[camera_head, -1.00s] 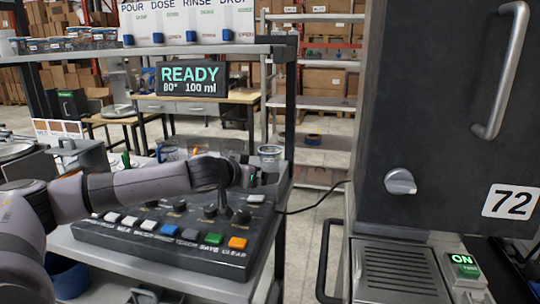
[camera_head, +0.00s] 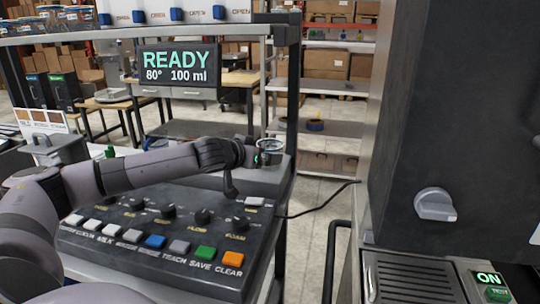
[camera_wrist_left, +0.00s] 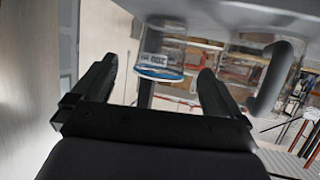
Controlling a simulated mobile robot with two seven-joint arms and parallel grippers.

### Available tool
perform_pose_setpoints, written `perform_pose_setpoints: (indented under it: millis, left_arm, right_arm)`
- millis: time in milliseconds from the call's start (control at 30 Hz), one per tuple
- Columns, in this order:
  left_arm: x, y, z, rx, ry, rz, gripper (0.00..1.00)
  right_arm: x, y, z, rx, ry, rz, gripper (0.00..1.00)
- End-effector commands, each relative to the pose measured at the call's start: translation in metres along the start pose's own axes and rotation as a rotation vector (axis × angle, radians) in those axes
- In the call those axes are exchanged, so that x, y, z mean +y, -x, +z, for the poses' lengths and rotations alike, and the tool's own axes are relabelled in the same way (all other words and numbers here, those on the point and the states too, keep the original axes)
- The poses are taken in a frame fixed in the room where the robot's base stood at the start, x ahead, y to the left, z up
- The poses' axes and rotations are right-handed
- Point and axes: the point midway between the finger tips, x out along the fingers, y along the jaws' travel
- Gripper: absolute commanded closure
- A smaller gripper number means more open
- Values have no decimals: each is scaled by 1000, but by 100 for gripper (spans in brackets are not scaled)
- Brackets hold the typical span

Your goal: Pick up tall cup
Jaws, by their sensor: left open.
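A clear cup (camera_head: 270,145) stands at the back right, behind the control panel; its rim shows and my gripper covers part of it. In the left wrist view a clear cup (camera_wrist_left: 160,45) with an upside-down label and a blue ring appears between the open fingers, and I cannot tell how deep it sits between them. My left gripper (camera_head: 262,157) is at the cup; it also shows in the left wrist view (camera_wrist_left: 155,80), fingers apart on either side. I cannot tell whether either finger touches the cup. My right gripper is not in view.
The sloped control panel (camera_head: 165,235) with knobs and coloured buttons lies below my left arm. The READY display (camera_head: 178,65) hangs behind. A dark machine (camera_head: 450,120) with a grey knob stands at the right. A black cable (camera_head: 315,205) runs between.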

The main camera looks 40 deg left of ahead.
Motion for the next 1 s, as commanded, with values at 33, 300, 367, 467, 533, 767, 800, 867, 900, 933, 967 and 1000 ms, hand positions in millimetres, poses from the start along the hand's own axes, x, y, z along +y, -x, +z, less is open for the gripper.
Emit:
perform_pose_setpoints:
  millis: [33, 300, 367, 467, 533, 767, 800, 867, 900, 933, 967, 1000]
  left_arm:
    - [1, -3, -1, 0, 2, 1, 0]
    - [-2, -27, -4, 1, 3, -1, 0]
    - [-2, -34, -4, 1, 3, 0, 0]
    - [-2, -44, -3, 0, 3, -1, 0]
    - [-2, -49, -2, 1, 3, -1, 0]
    - [-2, -54, -1, 1, -1, 0, 0]
    - [-2, -54, -1, 1, -1, 0, 0]
    - [-2, -54, -1, 1, -1, 0, 0]
    - [-2, -54, -1, 1, -1, 0, 0]
    - [-2, -54, -1, 1, 0, 0, 10]
    - [-2, -54, -1, 1, 0, 0, 20]
    - [-2, -54, -1, 1, 0, 0, 33]
  right_arm:
    - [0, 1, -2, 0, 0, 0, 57]
    - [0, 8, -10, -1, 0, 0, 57]
    - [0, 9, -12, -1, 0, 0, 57]
    - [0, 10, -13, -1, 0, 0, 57]
    - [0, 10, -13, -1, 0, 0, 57]
    - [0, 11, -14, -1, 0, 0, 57]
    - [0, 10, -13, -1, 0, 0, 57]
    - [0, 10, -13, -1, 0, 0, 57]
    - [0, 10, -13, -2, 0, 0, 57]
    - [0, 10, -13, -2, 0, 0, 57]
    - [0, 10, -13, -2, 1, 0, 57]
    - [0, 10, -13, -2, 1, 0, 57]
